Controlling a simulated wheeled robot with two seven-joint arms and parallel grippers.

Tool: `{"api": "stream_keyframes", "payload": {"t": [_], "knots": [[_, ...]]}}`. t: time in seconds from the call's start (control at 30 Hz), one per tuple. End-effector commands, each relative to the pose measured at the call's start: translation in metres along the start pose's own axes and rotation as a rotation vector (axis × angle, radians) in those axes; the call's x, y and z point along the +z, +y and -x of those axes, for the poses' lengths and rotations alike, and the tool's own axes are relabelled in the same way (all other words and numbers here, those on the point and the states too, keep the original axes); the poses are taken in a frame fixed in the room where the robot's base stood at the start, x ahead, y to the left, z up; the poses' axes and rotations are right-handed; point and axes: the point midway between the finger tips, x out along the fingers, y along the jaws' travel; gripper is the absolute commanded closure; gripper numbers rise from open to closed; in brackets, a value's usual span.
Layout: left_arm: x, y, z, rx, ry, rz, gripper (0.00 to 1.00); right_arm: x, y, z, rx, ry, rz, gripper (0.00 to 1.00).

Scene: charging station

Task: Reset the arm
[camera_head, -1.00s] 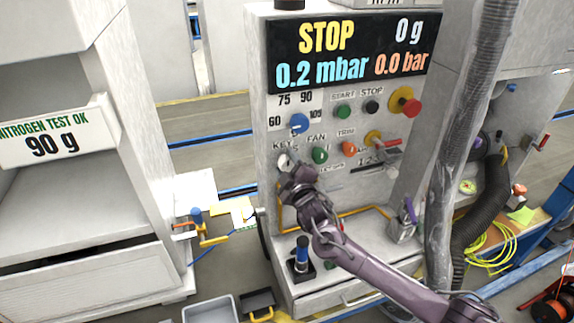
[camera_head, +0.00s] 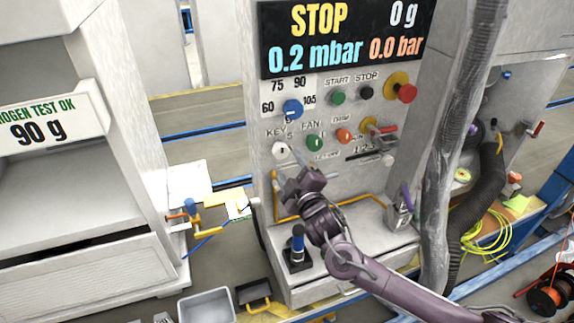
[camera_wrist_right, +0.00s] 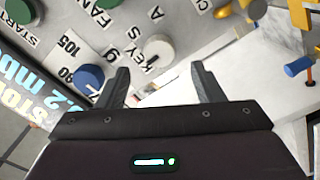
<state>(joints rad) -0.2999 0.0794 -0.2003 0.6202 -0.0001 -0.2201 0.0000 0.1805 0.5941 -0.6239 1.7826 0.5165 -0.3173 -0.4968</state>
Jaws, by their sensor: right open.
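My right gripper (camera_head: 288,176) is in front of the grey control panel (camera_head: 262,120), just below the white KEY knob (camera_head: 281,149). In the right wrist view its two dark fingers (camera_wrist_right: 160,84) are apart with nothing between them. The white knob (camera_wrist_right: 158,50) shows beyond the gap, apart from the fingers. The purple right arm (camera_head: 375,285) reaches in from the lower right. My left gripper does not show in either view.
The panel has a blue knob (camera_head: 292,109), a green fan knob (camera_head: 314,143) and a red emergency button (camera_head: 407,93). A yellow rail (camera_head: 345,202) and a blue-topped handle (camera_head: 298,245) are near the arm. A grey corrugated hose (camera_head: 452,150) hangs at the right.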

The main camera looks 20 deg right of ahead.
Motion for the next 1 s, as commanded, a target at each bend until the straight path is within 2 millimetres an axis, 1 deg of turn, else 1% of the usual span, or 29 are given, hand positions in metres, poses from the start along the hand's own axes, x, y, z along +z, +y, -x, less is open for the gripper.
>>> {"api": "stream_keyframes", "payload": {"t": [0.1, 0.47, 0.57, 0.6, 0.67, 0.77, 0.8, 0.9, 1.0], "knots": [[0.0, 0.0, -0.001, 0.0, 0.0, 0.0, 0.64, 0.0, 0.0, 0.003, 0.0, -0.001, 0.001, 0.39], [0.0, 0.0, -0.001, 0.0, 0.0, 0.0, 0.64, 0.0, 0.0, 0.003, -0.001, 0.0, 0.0, 0.39], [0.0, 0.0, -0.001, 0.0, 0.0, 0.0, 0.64, -0.001, -0.007, 0.008, -0.026, -0.018, -0.031, 0.39], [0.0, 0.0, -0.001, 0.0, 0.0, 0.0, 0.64, -0.001, -0.015, 0.013, -0.055, -0.04, -0.063, 0.39], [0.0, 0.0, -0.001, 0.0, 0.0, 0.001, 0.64, -0.001, -0.032, 0.027, -0.119, -0.093, -0.137, 0.39], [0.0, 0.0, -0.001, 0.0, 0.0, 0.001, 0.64, 0.001, -0.065, 0.066, -0.27, -0.238, -0.308, 0.39], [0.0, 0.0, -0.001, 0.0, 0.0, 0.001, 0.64, 0.003, -0.077, 0.085, -0.333, -0.308, -0.378, 0.39], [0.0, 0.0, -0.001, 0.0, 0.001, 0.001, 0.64, 0.008, -0.095, 0.131, -0.456, -0.472, -0.509, 0.39], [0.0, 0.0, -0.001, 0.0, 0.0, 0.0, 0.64, 0.015, -0.103, 0.168, -0.534, -0.602, -0.587, 0.39]]}}
